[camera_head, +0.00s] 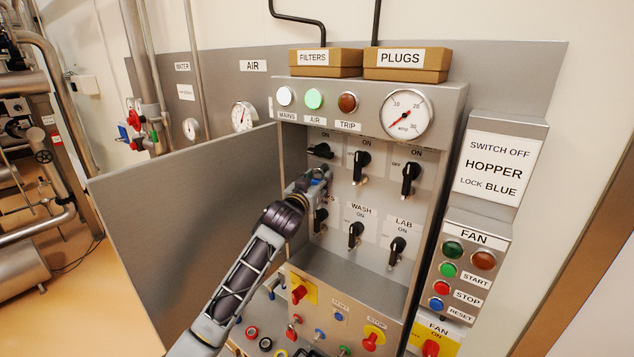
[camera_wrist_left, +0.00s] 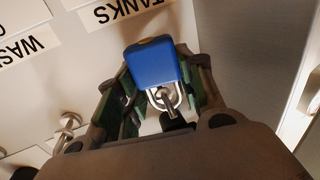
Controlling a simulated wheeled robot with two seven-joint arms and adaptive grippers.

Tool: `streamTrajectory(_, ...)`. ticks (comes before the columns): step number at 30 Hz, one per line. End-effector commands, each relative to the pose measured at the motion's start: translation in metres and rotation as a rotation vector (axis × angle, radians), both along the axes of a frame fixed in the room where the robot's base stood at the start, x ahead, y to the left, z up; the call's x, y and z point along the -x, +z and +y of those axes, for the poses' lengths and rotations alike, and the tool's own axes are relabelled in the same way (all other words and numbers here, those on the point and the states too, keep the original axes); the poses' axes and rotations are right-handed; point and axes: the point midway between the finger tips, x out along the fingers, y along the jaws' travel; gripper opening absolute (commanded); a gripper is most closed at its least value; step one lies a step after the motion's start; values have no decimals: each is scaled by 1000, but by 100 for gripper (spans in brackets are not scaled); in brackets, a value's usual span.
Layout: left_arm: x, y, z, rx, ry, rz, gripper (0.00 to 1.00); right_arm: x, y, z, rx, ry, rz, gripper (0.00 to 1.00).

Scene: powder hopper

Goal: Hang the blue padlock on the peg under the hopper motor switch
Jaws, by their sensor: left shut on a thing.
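The blue padlock (camera_wrist_left: 152,62) sits between the fingers of my left gripper (camera_wrist_left: 158,90), which is shut on it. In the upside-down left wrist view, its metal shackle (camera_wrist_left: 180,98) points down the picture, towards a black switch handle. A small grey metal peg (camera_wrist_left: 166,98) shows within the shackle's outline; I cannot tell whether it passes through. In the head view my left gripper (camera_head: 318,183) is at the panel's left column, just below the upper-left switch (camera_head: 320,150), whose handle lies sideways. My right gripper is not in view.
An open grey cabinet door (camera_head: 190,225) stands left of my arm. Other black switches, such as the wash switch (camera_head: 355,235), are close on the right. A shelf below holds several coloured items. A sign (camera_head: 498,168) reads "Switch off hopper, lock blue".

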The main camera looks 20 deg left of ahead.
Motion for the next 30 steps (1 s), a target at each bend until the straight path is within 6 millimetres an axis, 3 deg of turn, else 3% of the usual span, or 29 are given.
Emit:
streamTrajectory(4,0,0,0,0,0,-1,13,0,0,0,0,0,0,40)
streamTrajectory(5,0,0,0,0,0,-1,42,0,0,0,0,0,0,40)
streamTrajectory(10,0,0,0,0,0,-1,63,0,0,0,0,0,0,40)
streamTrajectory(23,2,0,0,0,0,1,63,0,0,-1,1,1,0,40)
streamTrajectory(30,13,-1,1,0,0,0,63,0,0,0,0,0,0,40)
